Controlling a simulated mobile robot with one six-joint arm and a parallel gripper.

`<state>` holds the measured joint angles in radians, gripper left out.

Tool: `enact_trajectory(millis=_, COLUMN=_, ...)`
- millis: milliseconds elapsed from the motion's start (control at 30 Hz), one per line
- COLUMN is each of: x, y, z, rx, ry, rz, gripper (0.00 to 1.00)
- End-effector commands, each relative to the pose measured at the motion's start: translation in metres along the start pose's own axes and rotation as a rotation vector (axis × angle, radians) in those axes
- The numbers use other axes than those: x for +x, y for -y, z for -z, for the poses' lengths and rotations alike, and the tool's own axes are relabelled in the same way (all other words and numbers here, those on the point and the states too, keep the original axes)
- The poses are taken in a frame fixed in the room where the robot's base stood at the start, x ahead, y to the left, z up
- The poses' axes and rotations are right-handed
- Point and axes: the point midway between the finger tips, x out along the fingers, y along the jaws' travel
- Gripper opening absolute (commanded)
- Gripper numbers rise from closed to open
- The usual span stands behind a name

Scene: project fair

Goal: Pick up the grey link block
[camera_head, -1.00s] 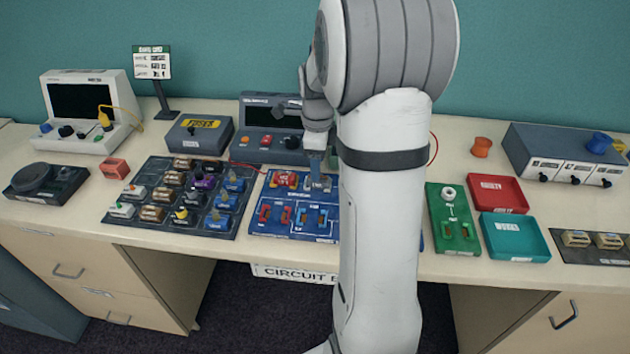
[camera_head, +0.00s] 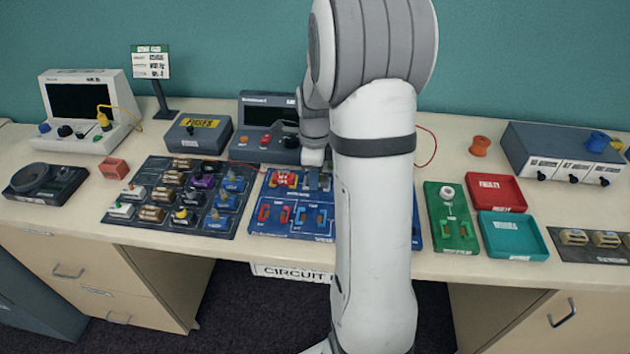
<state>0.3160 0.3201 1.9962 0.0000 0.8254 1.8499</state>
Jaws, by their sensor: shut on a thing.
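The blue circuit board (camera_head: 289,217) lies flat on the bench, partly behind my arm. My gripper (camera_head: 318,178) is low over the back part of this board, beside the red block (camera_head: 284,178), and is shut on a small grey block (camera_head: 319,184). Only a little of the grey block shows; my wrist and arm cover much of it. I cannot tell whether it still touches the board.
A dark tray (camera_head: 163,223) of several small components lies left of the board. A grey meter box (camera_head: 264,146) stands behind it. Right of my arm are a green board (camera_head: 450,240), a red tray (camera_head: 497,207) and a teal tray (camera_head: 515,254).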

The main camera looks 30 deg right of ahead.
Motion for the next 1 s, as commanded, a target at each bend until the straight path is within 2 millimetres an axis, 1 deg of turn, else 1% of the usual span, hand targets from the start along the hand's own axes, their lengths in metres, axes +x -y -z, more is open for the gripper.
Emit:
enact_trajectory(millis=33, x=0.000, y=0.000, z=0.000, rx=0.000, ry=0.000, rz=0.000, gripper=0.15)
enact_trajectory(millis=167, x=0.000, y=0.000, z=0.000, rx=-0.001, ry=0.000, rz=0.000, gripper=0.04)
enact_trajectory(millis=367, x=-0.001, y=0.000, z=0.000, rx=-0.001, ry=0.000, rz=0.001, gripper=0.04)
enact_trajectory(millis=467, x=-0.006, y=0.001, z=-0.001, rx=-0.001, ry=0.001, rz=0.003, gripper=0.04)
enact_trajectory(millis=567, x=-0.020, y=0.001, z=-0.001, rx=-0.001, ry=0.002, rz=0.006, gripper=0.04)
enact_trajectory(millis=800, x=-0.069, y=0.001, z=-0.001, rx=-0.001, ry=0.002, rz=0.006, gripper=0.04)
enact_trajectory(millis=1000, x=-0.096, y=0.000, z=-0.001, rx=-0.002, ry=0.001, rz=0.003, gripper=0.04)
